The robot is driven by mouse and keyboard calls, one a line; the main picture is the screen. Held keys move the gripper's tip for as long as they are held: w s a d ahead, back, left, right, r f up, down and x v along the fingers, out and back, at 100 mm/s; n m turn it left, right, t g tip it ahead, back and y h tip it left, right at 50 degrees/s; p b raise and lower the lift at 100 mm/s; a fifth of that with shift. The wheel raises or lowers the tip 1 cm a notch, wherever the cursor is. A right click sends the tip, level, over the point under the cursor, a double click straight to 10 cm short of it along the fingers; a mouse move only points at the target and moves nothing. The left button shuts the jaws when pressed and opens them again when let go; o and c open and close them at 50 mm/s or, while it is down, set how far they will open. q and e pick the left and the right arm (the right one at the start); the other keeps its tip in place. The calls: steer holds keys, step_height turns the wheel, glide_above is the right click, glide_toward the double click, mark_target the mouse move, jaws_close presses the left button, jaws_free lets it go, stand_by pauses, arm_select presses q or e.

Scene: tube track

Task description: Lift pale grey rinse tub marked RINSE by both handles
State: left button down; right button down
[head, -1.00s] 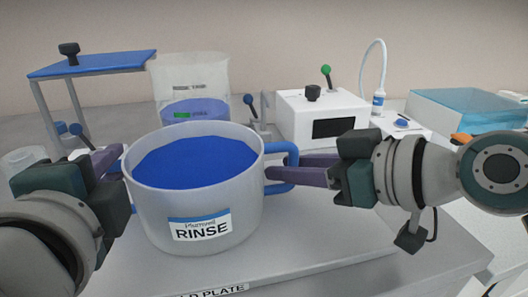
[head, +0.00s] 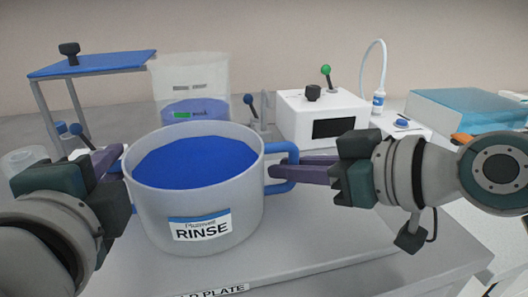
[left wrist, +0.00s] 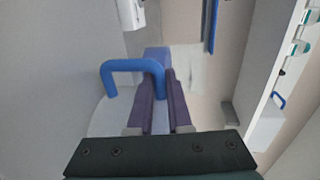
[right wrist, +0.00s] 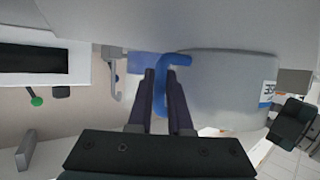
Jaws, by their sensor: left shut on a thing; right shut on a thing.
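The pale grey rinse tub (head: 160,218) stands in the middle of the head view, level, with blue contents (head: 195,162) and a RINSE label (head: 202,228). My left gripper (head: 116,158) is shut on the tub's left handle, which is mostly hidden in the head view but shows as a blue loop (left wrist: 120,68) in the left wrist view. My right gripper (head: 278,168) is shut on the blue right handle (head: 282,147); the handle also shows between the fingers in the right wrist view (right wrist: 165,62). Whether the tub's base touches the plate below is hard to tell.
A grey plate (head: 330,245) marked "PLATE" lies below the tub. Behind stand a blue-topped stand (head: 95,64), a translucent container (head: 190,80) and a white box with a dark screen (head: 320,118). A clear blue-tinted bin (head: 465,110) is at the back right.

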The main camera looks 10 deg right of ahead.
stand_by(0.8)
arm_select(q)
steer(key=c, duration=1.3)
jaws_free()
steer(key=shift+c, duration=0.2)
jaws_close()
stand_by(1.0)
